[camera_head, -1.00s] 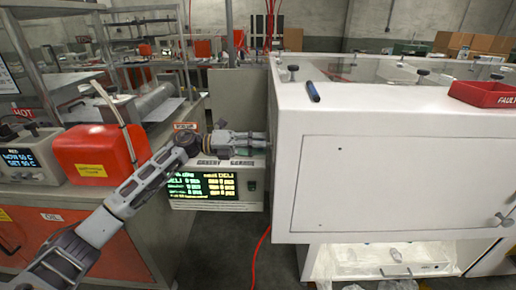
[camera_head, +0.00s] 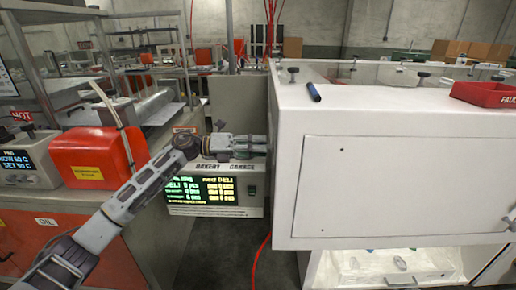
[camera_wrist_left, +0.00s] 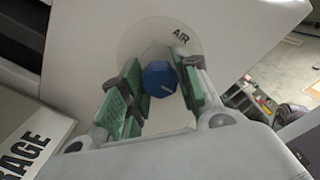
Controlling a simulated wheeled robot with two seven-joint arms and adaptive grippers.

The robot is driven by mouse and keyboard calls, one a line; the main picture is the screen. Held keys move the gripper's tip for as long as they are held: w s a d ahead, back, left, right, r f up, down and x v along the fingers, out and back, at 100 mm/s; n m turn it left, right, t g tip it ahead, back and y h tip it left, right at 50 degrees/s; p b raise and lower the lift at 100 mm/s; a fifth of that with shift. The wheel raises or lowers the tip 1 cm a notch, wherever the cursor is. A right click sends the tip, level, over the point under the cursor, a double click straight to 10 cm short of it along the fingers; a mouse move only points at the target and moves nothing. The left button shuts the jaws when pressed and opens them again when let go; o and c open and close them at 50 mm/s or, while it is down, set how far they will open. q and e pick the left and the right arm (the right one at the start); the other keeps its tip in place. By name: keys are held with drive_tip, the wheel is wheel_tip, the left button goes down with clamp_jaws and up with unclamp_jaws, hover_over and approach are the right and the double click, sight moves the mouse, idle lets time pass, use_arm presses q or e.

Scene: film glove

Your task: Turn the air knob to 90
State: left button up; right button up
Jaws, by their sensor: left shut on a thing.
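The air knob (camera_wrist_left: 159,78) is blue with a pale pointer line, and sits on a round pale dial marked AIR (camera_wrist_left: 180,37) in the left wrist view. My left gripper (camera_wrist_left: 160,88) has its green-padded fingers on both sides of the knob and is shut on it. In the head view my left gripper (camera_head: 262,146) reaches the left side of the white cabinet (camera_head: 400,185); the knob is hidden there. The dial's scale numbers cannot be read.
A display unit (camera_head: 215,188) with green and yellow text stands just below my left gripper. A red box (camera_head: 90,157) and a small temperature unit (camera_head: 28,158) stand on the left bench. A blue pen (camera_head: 313,92) and a red tray (camera_head: 485,93) lie on the cabinet top.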

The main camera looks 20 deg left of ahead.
use_arm(q)
drive_tip(key=shift+s+d+f, duration=0.1)
drive_tip(key=shift+f, duration=0.2)
drive_tip(key=o, duration=1)
drive_tip(key=shift+r, duration=0.2)
drive_tip(key=v, duration=1.2)
